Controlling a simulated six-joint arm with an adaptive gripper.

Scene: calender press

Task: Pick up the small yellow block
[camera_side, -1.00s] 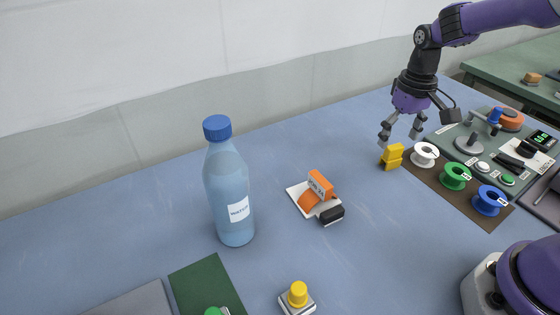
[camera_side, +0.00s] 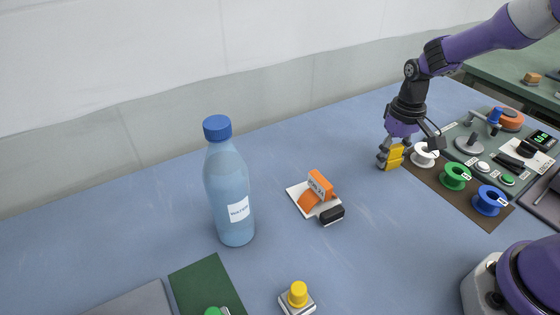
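The small yellow block (camera_side: 394,158) stands on the blue table at the right, just left of the white spool. It has a stepped shape. My gripper (camera_side: 393,157) is down at the block, with its fingers around it on the left and right. One finger shows at the block's left side, and the other is partly hidden behind the block and near the white spool. I cannot tell whether the fingers press on the block. The block appears to rest on the table.
A white spool (camera_side: 424,155), a green spool (camera_side: 455,176) and a blue spool (camera_side: 490,200) stand on a brown strip right of the block. A grey-green panel (camera_side: 455,140) lies behind. An orange item (camera_side: 320,186) and a water bottle (camera_side: 229,190) stand left. The table between is clear.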

